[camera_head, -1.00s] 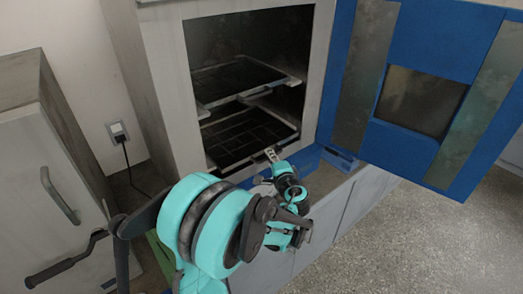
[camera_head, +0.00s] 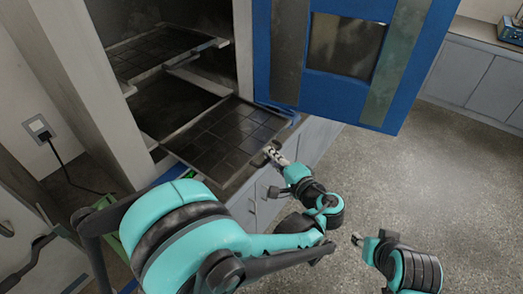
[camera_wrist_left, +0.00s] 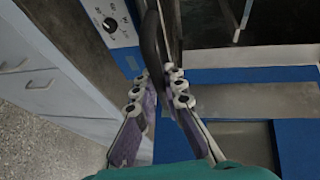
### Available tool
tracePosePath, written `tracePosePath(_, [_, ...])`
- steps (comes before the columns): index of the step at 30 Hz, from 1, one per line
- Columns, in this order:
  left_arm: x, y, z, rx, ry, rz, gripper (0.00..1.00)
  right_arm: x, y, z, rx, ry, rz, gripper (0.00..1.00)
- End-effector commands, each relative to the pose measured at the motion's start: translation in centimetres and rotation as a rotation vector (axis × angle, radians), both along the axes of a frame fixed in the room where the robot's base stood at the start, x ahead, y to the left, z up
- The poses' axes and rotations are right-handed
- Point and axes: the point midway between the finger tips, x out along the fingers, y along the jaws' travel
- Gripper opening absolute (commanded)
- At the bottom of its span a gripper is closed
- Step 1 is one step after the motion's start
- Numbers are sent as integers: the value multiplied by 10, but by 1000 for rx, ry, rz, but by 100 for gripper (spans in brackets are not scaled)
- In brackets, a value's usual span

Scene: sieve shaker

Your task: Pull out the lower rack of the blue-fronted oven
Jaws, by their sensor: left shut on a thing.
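The oven's lower rack (camera_head: 215,140), a dark gridded tray with a light rim, sticks well out of the cavity and looks level. The upper rack (camera_head: 165,52) is still mostly inside. The blue door (camera_head: 350,75) stands wide open to the right. My left gripper (camera_head: 270,154) is shut on the handle at the lower rack's front edge. In the left wrist view, a dark curved handle (camera_wrist_left: 152,42) runs between the fingers of my left gripper (camera_wrist_left: 158,80). My right gripper (camera_head: 359,239) is low at the right, away from the oven; its jaws are too small to read.
Grey cabinets (camera_head: 257,200) stand below the oven. A wall socket (camera_head: 39,130) with a black cable is at the left. Another counter (camera_head: 470,75) stands at the far right. The speckled floor (camera_head: 420,180) to the right is open.

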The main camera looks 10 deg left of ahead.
Motion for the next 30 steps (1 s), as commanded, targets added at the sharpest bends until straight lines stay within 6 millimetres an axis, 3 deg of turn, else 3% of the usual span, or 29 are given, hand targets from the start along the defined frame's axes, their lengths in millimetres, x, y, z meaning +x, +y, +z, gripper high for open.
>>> tracePosePath(12, [-1,-3,-1,-1,1,0,0,0,0,0,0,0,0,40])
tracePosePath(13, [-1,-3,-1,-1,1,0,15,0,0,0,0,0,0,40])
tracePosePath(15, [-1,-3,-1,-1,1,0,32,0,0,0,0,0,0,40])
tracePosePath(25, [-1,-3,2,0,0,0,32,0,0,0,0,0,0,40])
tracePosePath(30, [-1,-3,22,0,0,0,32,0,0,0,0,0,0,40])
